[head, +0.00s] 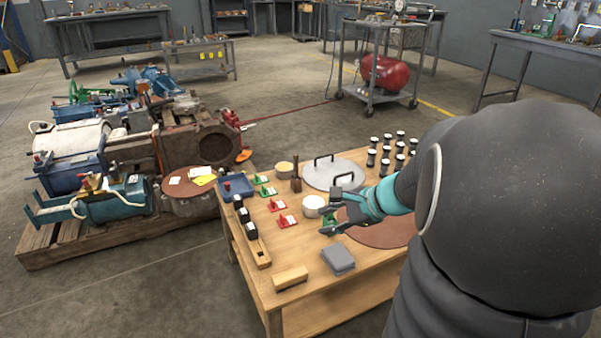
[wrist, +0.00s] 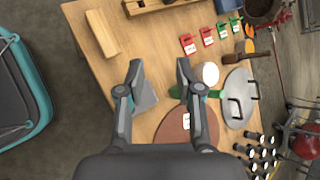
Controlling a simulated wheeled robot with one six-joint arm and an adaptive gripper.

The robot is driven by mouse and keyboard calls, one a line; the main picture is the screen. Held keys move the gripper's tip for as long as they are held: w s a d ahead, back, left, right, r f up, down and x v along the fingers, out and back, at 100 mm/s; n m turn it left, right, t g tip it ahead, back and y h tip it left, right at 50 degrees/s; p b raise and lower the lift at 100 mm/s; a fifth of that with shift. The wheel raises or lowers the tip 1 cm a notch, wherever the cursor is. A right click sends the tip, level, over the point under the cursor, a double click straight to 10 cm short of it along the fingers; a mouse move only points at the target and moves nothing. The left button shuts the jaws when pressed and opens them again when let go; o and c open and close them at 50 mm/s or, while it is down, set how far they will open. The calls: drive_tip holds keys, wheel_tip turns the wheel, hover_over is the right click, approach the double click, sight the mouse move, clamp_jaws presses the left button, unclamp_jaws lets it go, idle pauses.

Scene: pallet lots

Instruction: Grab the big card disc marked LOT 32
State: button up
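A brown disc (head: 388,232) lies flat on the wooden table, partly hidden behind my arm. The wrist view shows this brown disc (wrist: 172,134) with a small white label (wrist: 187,121), too small to read. Another reddish-brown disc (head: 184,188) lies on the pallet load at the left, with a white and a yellow paper on it. My gripper (head: 331,207) is above the table, left of the table's disc. In the wrist view my gripper (wrist: 159,70) has its fingers wide apart with nothing between them, so it is open.
On the table (head: 330,284) stand a white roll (head: 313,206), a grey stack (head: 338,259), a wooden block (head: 290,278), a grey plate with two handles (head: 342,168), red and green tags, and several black cylinders (head: 387,152). The loaded pallet (head: 110,242) stands left of the table.

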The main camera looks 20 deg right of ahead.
drive_tip(key=d+f+m+t+h, duration=0.1)
drive_tip(key=d+f+m+t, duration=0.1)
drive_tip(key=d+m, duration=0.3)
drive_tip(key=w+d+f+m+t+h+b, duration=0.1)
drive_tip(key=d+f+m, duration=0.4)
drive_tip(key=d, duration=0.7)
drive_tip(key=d+f+m+t+h+b, duration=0.1)
drive_tip(key=d+f+m+t+h, duration=0.1)
drive_tip(key=d+m, duration=0.3)
drive_tip(key=shift+w+d+f+t+h, duration=0.15)
drive_tip(key=shift+d+f, duration=0.1)
drive_tip(key=shift+d, duration=0.35)
drive_tip(key=shift+w+d+f+t+h, duration=0.1)
drive_tip(key=shift+d+f, duration=0.2)
drive_tip(key=shift+d, duration=0.3)
drive_tip(key=shift+w+d+f+t+h, duration=0.15)
drive_tip(key=shift+d+f, duration=0.1)
drive_tip(key=shift+d, duration=0.35)
drive_tip(key=shift+w+d+f+m, duration=0.15)
drive_tip(key=shift+d+f+m, duration=0.05)
drive_tip(key=shift+d+m, duration=0.1)
drive_tip(key=b+x, duration=0.1)
drive_tip(key=x, duration=1.2)
drive_tip(key=shift+w+f, duration=0.1)
drive_tip(key=shift+w, duration=0.05)
clamp_jaws()
